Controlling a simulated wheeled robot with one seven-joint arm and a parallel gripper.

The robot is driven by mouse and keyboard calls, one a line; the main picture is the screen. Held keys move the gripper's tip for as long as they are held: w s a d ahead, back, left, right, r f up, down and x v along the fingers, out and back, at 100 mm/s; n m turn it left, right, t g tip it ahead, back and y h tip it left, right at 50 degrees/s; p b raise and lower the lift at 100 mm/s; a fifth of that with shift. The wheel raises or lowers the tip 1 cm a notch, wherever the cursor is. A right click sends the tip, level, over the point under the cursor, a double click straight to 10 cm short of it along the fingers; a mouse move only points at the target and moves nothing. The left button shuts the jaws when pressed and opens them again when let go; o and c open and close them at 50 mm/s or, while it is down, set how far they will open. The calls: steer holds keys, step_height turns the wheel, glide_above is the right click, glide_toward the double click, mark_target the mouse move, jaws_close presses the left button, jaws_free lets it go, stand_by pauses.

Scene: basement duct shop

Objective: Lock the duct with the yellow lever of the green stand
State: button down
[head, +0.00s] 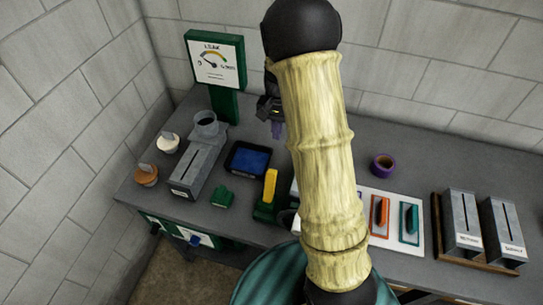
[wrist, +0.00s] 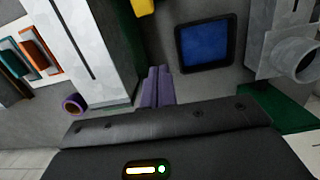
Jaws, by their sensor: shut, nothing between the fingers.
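The green stand (head: 264,210) with its upright yellow lever (head: 270,185) is on the bench, left of my arm in the head view. The tip of the yellow lever (wrist: 143,7) shows at the top edge of the wrist view. A grey slotted duct (wrist: 85,45) lies near it in the wrist view; in the head view my arm hides most of that area, so I cannot tell how the duct meets the stand. My gripper (head: 277,130) is above the back of the bench, apart from the lever. Its purple fingers (wrist: 157,86) are shut and empty.
A blue-lined tray (head: 249,158), a grey duct piece with a round collar (head: 198,168) and a green block (head: 222,197) stand left of the lever. A purple ring (head: 382,165), orange (head: 379,216) and teal (head: 409,222) handled pieces and two boxes in a wooden rack (head: 437,235) are right.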

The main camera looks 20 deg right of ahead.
steer(key=s+a+f+p, duration=0.2)
steer(key=s+f+p, duration=0.2)
steer(key=f, duration=0.4)
steer(key=shift+s+a+p, duration=0.15)
steer(key=shift+a+p, duration=0.2)
steer(key=shift+p, duration=0.55)
